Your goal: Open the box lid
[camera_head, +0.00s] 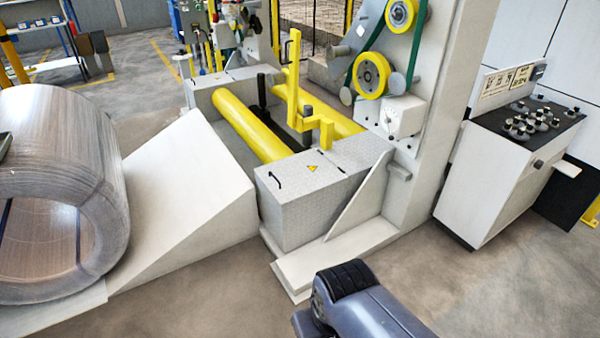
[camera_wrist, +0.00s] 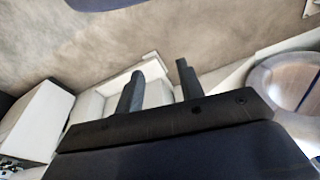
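The grey metal box (camera_head: 318,190) stands at the near end of the yellow rollers. Its patterned top lid (camera_head: 330,158) lies flat and closed, with a black handle (camera_head: 275,181) on the left and a yellow warning triangle. My arm enters at the bottom of the head view, in front of the box and apart from it. The fingers of my gripper (camera_wrist: 160,70) show in the wrist view, spread apart with nothing between them. Beyond them are pale machine surfaces; I cannot make out the handle there.
A large wrapped coil (camera_head: 95,150) rests at the left beside a white ramp (camera_head: 185,175). A white control cabinet (camera_head: 500,175) with black knobs stands at the right. A white machine column (camera_head: 440,110) rises behind the box. The floor in front (camera_head: 220,300) is clear.

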